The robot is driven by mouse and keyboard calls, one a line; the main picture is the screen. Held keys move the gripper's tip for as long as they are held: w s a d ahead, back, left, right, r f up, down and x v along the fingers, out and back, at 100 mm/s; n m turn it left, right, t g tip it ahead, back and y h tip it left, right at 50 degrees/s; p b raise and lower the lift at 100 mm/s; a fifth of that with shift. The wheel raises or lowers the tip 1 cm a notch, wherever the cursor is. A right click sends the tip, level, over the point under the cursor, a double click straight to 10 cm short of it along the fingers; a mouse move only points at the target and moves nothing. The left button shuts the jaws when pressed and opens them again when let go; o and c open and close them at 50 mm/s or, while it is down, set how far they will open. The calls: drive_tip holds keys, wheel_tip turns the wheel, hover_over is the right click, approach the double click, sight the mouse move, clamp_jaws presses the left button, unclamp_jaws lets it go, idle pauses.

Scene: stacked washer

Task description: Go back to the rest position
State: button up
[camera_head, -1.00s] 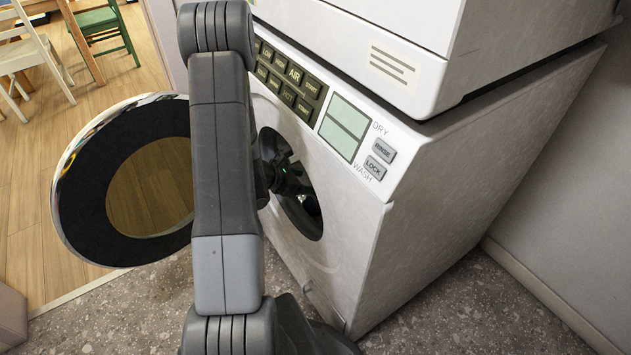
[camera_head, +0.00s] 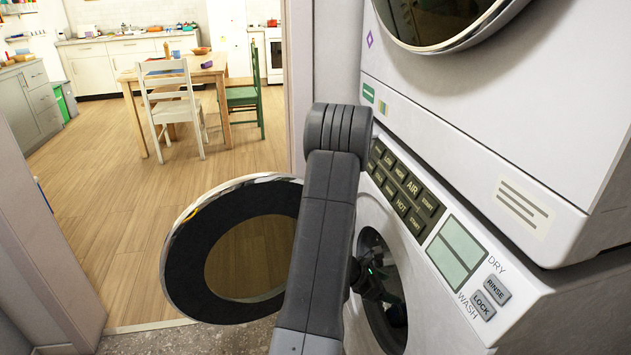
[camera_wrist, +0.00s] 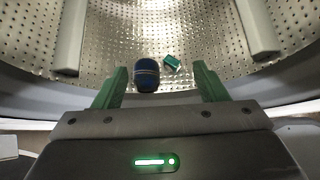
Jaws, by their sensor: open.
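My gripper (camera_wrist: 160,88) shows in the wrist view with its two green fingers apart and nothing between them. It is at the mouth of the lower washer's drum (camera_wrist: 210,35), facing the perforated metal inside. A dark blue rounded item with a light band (camera_wrist: 147,75) and a small teal item (camera_wrist: 172,62) lie in the drum beyond the fingertips. In the head view my arm reaches across to the round opening of the lower washer (camera_head: 470,215), and the fingers are hidden there. The washer's round door (camera_head: 185,270) stands wide open to the left of my arm.
An upper machine (camera_head: 480,110) is stacked on the washer. A doorway left of it opens onto a wood floor (camera_head: 120,230) with free room. A wooden table (camera_head: 190,72), a white chair (camera_head: 165,100) and a green chair (camera_head: 245,97) stand farther back.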

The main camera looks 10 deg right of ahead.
drive_tip(key=s+b+x, duration=0.1)
drive_tip(key=b+x, duration=0.1)
drive_tip(key=x, duration=1)
drive_tip(key=shift+w+a+f+p, duration=0.1)
drive_tip(key=shift+a+p, duration=0.5)
drive_tip(key=shift+a, duration=0.65)
drive_tip(key=shift+w+a+p, duration=0.15)
drive_tip(key=shift+a+p, duration=0.45)
drive_tip(key=shift+a, duration=0.6)
